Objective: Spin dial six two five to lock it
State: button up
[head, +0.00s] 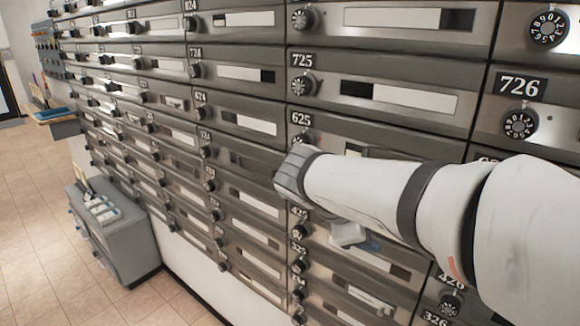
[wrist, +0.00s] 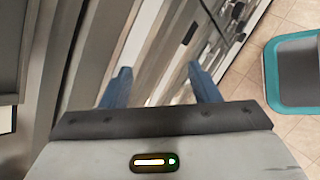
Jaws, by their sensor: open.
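The label 625 (head: 300,118) is on the mailbox wall in the head view, under 725. Its dial (head: 301,137) is a round black knob just below the label. My arm's wrist covers the area just below this dial and much of the box front. My gripper (wrist: 158,70) is open and empty in the wrist view, with two blue fingers apart. In the head view it is mostly hidden under my arm. The wrist view shows mailbox fronts steeply from the side between and beyond the fingers. I cannot make out dial 625 there or read its setting.
Dial 725 (head: 304,84) is above and dial 726 (head: 520,124) is to the right. A grey cabinet (head: 118,240) stands on the tiled floor at left. A teal-rimmed bin (wrist: 270,75) shows at right in the wrist view. Open floor lies at lower left.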

jog(key=w+a+r+n+t+h+b, duration=0.2)
jog(key=w+a+r+n+t+b, duration=0.1)
jog(key=w+a+n+t, duration=0.25)
jog(key=n+t+h+b, duration=0.2)
jog(key=n+t+b, duration=0.15)
jog(key=n, duration=0.25)
send_near(298, 143)
jog(key=x, duration=0.8)
